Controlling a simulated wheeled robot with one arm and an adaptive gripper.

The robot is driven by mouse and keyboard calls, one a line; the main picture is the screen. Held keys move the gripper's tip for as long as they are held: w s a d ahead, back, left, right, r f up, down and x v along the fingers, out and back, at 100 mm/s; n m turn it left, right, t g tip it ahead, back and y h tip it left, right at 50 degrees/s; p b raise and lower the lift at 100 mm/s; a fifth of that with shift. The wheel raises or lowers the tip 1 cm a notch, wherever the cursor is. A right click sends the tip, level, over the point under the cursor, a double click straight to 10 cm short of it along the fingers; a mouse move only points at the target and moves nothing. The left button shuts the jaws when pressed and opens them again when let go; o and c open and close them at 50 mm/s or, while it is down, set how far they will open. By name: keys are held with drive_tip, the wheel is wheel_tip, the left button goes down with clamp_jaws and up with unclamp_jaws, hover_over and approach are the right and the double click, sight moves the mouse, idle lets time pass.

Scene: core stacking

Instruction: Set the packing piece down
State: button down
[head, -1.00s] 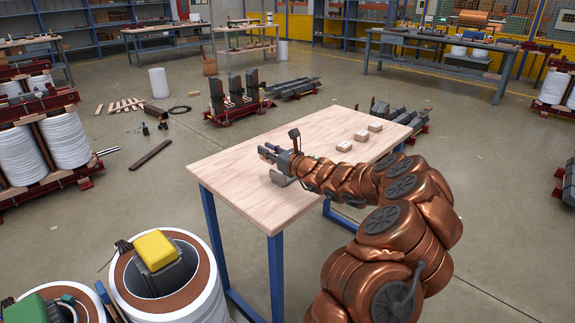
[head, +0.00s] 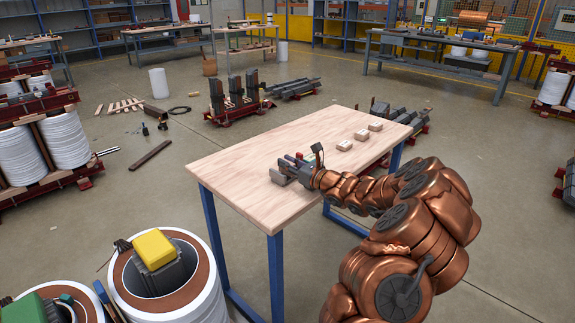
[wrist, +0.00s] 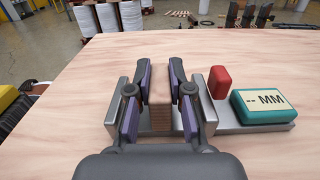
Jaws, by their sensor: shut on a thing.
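My gripper (wrist: 158,78) is shut on the packing piece (wrist: 159,106), a light wooden block with a layered near face, in the wrist view. The piece is upright between the two fingers. It is over the silver metal measuring fixture (wrist: 205,112), between its left and right uprights. I cannot tell whether its underside touches the fixture. The fixture carries a teal display box (wrist: 262,107) reading "-- MM" and a red block (wrist: 220,82). In the head view my gripper (head: 292,168) is low over the fixture (head: 278,178); the piece is not clear there.
The pale wooden table (head: 235,175) has blue legs. Three small wooden blocks stand in a row toward its far right: the near one (head: 344,145), middle one (head: 361,134) and far one (head: 375,126). The table's left part is clear. A white coil (head: 205,285) stands at the front left.

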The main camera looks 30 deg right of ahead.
drive_tip(key=shift+f, duration=0.1)
drive_tip(key=c, duration=1.1)
unclamp_jaws()
drive_tip(key=shift+o, duration=0.2)
drive_tip(key=shift+s, duration=0.25)
drive_tip(key=p+v, duration=0.1)
drive_tip(key=v, duration=1)
drive_tip(key=shift+s+d, duration=0.15)
drive_tip(key=shift+s, duration=0.1)
